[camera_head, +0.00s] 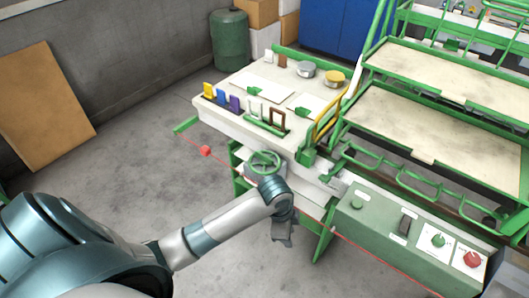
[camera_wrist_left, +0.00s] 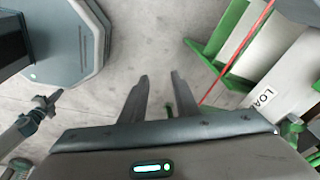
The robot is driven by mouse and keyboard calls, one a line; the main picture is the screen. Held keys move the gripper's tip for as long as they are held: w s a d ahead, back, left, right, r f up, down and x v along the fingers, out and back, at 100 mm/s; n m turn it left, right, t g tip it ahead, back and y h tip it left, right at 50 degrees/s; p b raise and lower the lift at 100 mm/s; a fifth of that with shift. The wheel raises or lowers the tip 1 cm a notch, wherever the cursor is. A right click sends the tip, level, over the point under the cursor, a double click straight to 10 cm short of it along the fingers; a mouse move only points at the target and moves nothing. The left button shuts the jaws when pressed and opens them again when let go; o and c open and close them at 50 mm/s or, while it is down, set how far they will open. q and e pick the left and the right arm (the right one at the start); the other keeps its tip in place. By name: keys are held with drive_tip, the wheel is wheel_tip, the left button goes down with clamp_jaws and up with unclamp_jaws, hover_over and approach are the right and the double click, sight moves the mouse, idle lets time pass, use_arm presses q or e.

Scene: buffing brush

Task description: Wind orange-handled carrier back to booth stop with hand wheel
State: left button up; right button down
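The green hand wheel (camera_head: 264,162) is on the near side of the bench, just beyond my left wrist. My left gripper (camera_head: 284,243) hangs pointing down in front of the bench, below the wheel and apart from it. In the left wrist view, its two fingers (camera_wrist_left: 160,88) are spread with only floor between them. An orange-yellow frame (camera_head: 326,122) stands at the right end of the bench top by a green post. I cannot tell whether it is the carrier's handle. The booth stop cannot be made out. My right gripper is not in view.
A red cord with a red block (camera_head: 205,151) runs along the bench front. Several coloured plates (camera_head: 234,103) stand in a row on the bench. A green control box (camera_head: 400,225) with a red button lies right. Floor (camera_head: 130,165) at left is clear.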

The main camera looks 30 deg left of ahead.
use_arm(q)
drive_tip(key=w+a+r+m, duration=0.2)
drive_tip(key=w+a+r, duration=0.15)
drive_tip(key=w, duration=0.25)
wheel_tip(320, 180, up, 19)
drive_tip(key=m+g+y, duration=0.2)
drive_tip(key=m, duration=0.2)
hover_over(264, 155)
drive_tip(key=shift+w+r, duration=0.1)
drive_tip(key=shift+r, duration=0.1)
drive_tip(key=shift+f, duration=0.15)
wheel_tip(264, 155, down, 17)
drive_tip(key=p, duration=0.3)
drive_tip(key=shift+p, duration=0.4)
drive_tip(key=shift+f, duration=0.1)
